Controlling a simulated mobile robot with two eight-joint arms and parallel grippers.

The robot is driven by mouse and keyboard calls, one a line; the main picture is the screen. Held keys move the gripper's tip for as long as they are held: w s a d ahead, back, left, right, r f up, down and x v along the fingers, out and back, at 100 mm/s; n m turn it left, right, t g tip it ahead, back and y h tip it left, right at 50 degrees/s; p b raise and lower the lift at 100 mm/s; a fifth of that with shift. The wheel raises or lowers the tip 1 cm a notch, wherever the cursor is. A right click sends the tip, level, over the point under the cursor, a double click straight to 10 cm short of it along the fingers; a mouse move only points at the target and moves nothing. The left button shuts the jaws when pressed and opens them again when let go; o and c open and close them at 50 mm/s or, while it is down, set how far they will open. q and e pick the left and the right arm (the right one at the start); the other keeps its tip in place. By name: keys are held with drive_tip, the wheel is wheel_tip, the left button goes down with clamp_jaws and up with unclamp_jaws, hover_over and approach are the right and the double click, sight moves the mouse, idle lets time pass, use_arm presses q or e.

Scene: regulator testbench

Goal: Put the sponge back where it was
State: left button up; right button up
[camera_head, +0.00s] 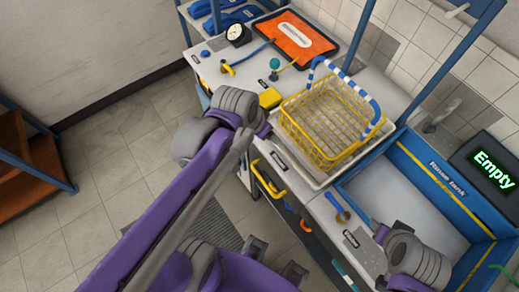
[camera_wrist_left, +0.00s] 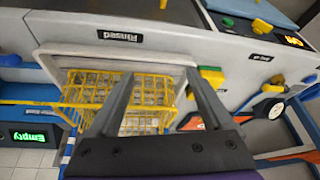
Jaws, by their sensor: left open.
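A yellow block (camera_head: 270,98), which looks like the sponge, lies on the grey bench just left of the yellow wire basket (camera_head: 326,122). The wrist view also shows a yellow block (camera_wrist_left: 211,75) beside the basket (camera_wrist_left: 130,92); that view is upside down.
The basket, with a blue-and-white handle, stands in a white tray. The blue rinse tank (camera_head: 400,188) is to its right, with a display (camera_head: 492,170) reading "Empty". Valves, a gauge (camera_head: 238,34) and an orange panel (camera_head: 295,37) crowd the left. Blue posts rise from the bench.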

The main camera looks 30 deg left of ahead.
use_arm(q)
drive_tip(key=s+d+f+n, duration=0.1)
drive_tip(key=s+d+f, duration=0.1)
drive_tip(key=s+f, duration=0.2)
drive_tip(key=shift+s+d+n+t, duration=0.25)
drive_tip(key=shift+s+n+t, duration=0.05)
drive_tip(key=shift+s, duration=0.65)
